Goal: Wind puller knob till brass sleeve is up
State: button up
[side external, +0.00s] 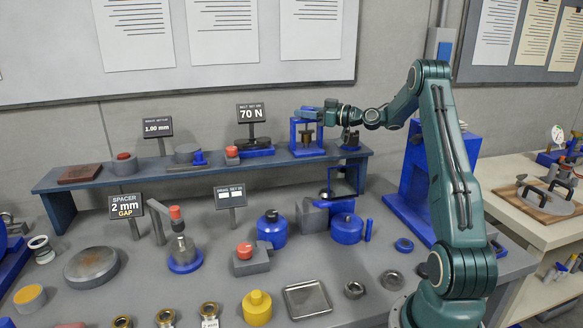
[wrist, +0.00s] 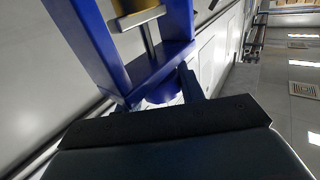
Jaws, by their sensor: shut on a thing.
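The puller (side external: 293,139) is a blue upright frame standing on the raised shelf. The brass sleeve (side external: 306,137) sits inside the frame, around the middle of its height; part of it also shows at the top edge of the wrist view (wrist: 136,18), by a steel rod. My gripper (side external: 316,113) is at the top of the frame, reaching in from the right. In the wrist view the blue knob (wrist: 162,91) shows beyond the dark gripper body, at the fingers (wrist: 170,88). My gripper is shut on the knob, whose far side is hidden.
The 70 N sign (side external: 251,113) and a blue-based fixture (side external: 257,152) stand left of the puller on the shelf (side external: 218,168). A tall blue stand (side external: 414,190) is behind my arm. Blue pots, a yellow pot (side external: 257,308) and a metal tray (side external: 307,299) crowd the bench below.

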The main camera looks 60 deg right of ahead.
aim_at(306, 108)
jog(key=o, duration=1)
jog(key=shift+c, duration=0.2)
notch_tip(306, 108, up, 20)
dwell(0.5)
